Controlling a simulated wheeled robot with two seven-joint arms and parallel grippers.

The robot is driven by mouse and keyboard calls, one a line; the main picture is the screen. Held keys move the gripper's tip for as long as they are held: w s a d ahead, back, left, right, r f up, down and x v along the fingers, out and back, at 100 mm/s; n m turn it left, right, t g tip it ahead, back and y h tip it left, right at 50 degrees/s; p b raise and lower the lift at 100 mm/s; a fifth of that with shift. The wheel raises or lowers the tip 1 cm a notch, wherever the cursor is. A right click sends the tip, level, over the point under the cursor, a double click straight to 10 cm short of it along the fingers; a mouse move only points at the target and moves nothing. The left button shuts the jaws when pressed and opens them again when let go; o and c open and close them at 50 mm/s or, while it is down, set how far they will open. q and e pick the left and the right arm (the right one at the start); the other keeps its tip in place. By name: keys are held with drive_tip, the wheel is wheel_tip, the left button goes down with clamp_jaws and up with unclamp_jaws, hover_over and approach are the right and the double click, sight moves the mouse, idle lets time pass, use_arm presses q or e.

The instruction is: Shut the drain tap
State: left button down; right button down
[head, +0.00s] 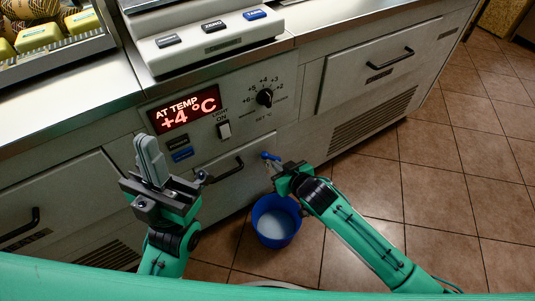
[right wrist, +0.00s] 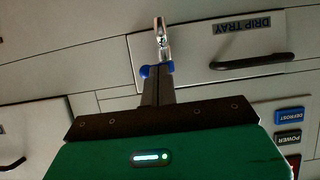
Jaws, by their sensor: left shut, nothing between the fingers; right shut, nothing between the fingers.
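The drain tap is a small metal spout with a blue lever (head: 270,156) on the cabinet front, beside the drip tray drawer. In the right wrist view the metal tap body (right wrist: 160,40) shows beyond my right gripper, and blue lever ends (right wrist: 146,71) show on both sides of the fingers. My right gripper (head: 278,172) is shut and empty, its tips at the lever; I cannot tell whether they touch. The fingers hide the lever's middle. My left gripper (head: 148,150) is shut and empty, pointing up before the control panel, away from the tap.
A blue bucket (head: 260,206) with pale liquid stands on the tiled floor below the tap. The drip tray drawer handle (head: 227,170) sticks out left of the tap. The red temperature display (head: 184,108) and dial (head: 264,97) are above. Open floor (head: 440,150) lies to the right.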

drive_tip(key=shift+w+d, duration=0.1)
drive_tip(key=shift+w, duration=0.05)
drive_tip(key=shift+w+d+p, duration=0.25)
drive_tip(key=shift+w+p, duration=0.1)
idle(0.3)
drive_tip(key=shift+w, duration=0.1)
drive_tip(key=shift+w+d+p, duration=0.15)
drive_tip(key=shift+w+p, duration=0.2)
drive_tip(key=shift+w, duration=0.1)
idle(0.3)
